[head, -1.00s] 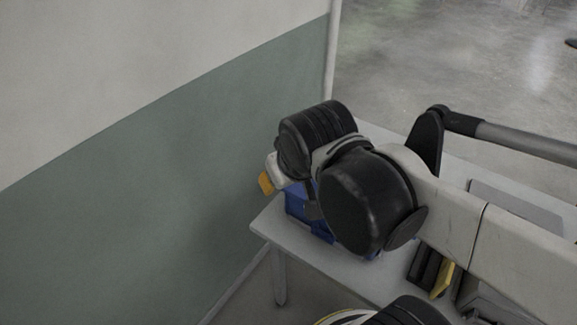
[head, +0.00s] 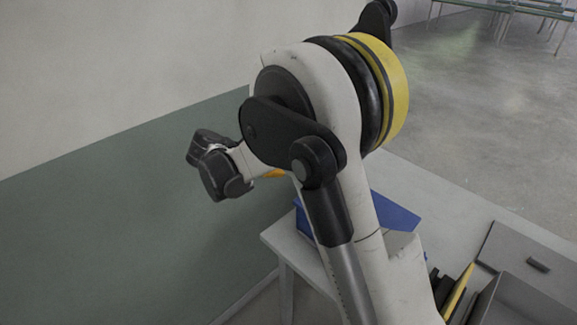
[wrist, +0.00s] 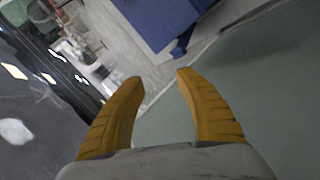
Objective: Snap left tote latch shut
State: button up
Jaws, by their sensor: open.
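The blue tote (head: 398,213) stands on the light table, largely hidden behind my arm in the head view. In the wrist view the blue tote (wrist: 158,22) shows at the top, beyond my fingertips. A small dark blue piece sticks out at its lower right corner; I cannot tell whether it is the left latch. My gripper (wrist: 158,76) has its two orange fingers apart with nothing between them, clear of the tote. In the head view only a bit of orange finger shows beneath my arm.
The light table (head: 412,178) stands near the green and white wall (head: 120,190). A grey box (head: 515,300) and a flat grey panel with a dark handle (head: 538,264) are on its right part, beside black and yellow items (head: 457,292). Open floor lies beyond.

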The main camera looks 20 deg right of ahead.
notch_tip(320, 180, down, 9)
jog(key=w+a+m+g+h, duration=0.2)
jog(key=w+m+h, duration=0.1)
jog(key=h, duration=0.1)
jog(key=b+x, duration=0.1)
jog(key=x, duration=0.2)
jog(key=b+x, duration=0.1)
jog(key=x, duration=0.3)
jog(key=b+x, duration=0.2)
jog(key=x, duration=0.1)
jog(key=shift+s+d+r, duration=0.15)
jog(key=shift+d+r, duration=0.15)
